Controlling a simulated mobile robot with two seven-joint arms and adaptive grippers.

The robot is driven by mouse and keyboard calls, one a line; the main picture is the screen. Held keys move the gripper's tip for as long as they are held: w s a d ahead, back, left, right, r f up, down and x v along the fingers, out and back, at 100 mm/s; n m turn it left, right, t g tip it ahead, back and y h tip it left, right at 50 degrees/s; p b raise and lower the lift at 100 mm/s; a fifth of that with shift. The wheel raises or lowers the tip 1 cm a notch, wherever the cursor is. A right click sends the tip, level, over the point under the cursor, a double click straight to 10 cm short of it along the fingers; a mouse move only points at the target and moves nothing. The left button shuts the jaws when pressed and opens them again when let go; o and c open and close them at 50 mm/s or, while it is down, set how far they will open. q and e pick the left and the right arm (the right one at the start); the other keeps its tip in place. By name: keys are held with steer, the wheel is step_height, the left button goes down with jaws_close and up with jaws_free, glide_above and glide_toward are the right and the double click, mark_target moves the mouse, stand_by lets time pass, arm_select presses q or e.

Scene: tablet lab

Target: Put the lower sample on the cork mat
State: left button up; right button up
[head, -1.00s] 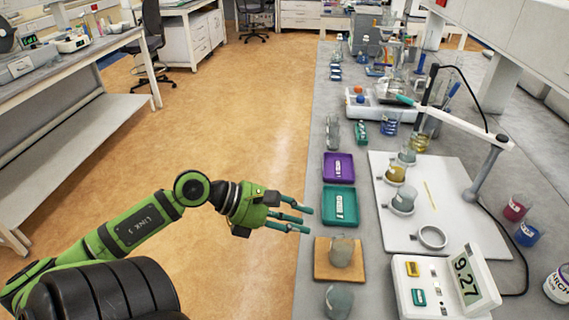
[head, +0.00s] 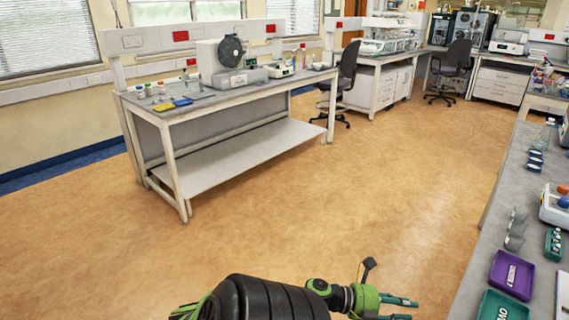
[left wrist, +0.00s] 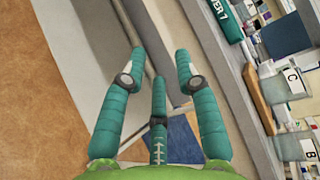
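Neither the samples nor the cork mat shows in the head view now. My left gripper (head: 400,308) is low at the bottom edge of the head view, to the left of the bench with the trays, and partly cut off. In the left wrist view its teal fingers (left wrist: 155,65) stand apart with nothing between them. My right gripper is not in view.
The bench (head: 468,262) at the right carries a purple tray (head: 512,275) and a teal tray (head: 503,306). A white table (head: 215,160) stands across the floor, with a chair (head: 345,85) beside it. The tan floor between is open. Boxes lettered C (left wrist: 292,80) and B (left wrist: 307,145) show in the wrist view.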

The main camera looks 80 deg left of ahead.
arm_select(q)
steer(key=s+d+f+n+g+y, duration=0.1)
steer(key=s+f+n+g+y, duration=0.15)
steer(key=f+n, duration=0.4)
steer(key=s+d+f+n+g+y, duration=0.1)
steer(key=s+f+n, duration=0.25)
steer(key=f, duration=0.65)
steer(key=s+d+f+n+g+y, duration=0.15)
steer(key=s+f+n, duration=0.25)
steer(key=f, duration=0.5)
steer(key=s+d+f+n+g, duration=0.2)
steer(key=s+d+f+g, duration=0.1)
steer(key=s+d+f, duration=0.2)
steer(key=s+d+f+n+g+h, duration=0.1)
steer(key=s+d+f+n+g, duration=0.2)
steer(key=s, duration=0.7)
steer(key=s+d+f+n+g, duration=0.2)
steer(key=s+d+f+g, duration=0.1)
steer(key=s+d+f, duration=0.4)
steer(key=shift+s+d+h, duration=0.4)
steer(key=shift+s+d, duration=0.05)
steer(key=shift+d, duration=0.35)
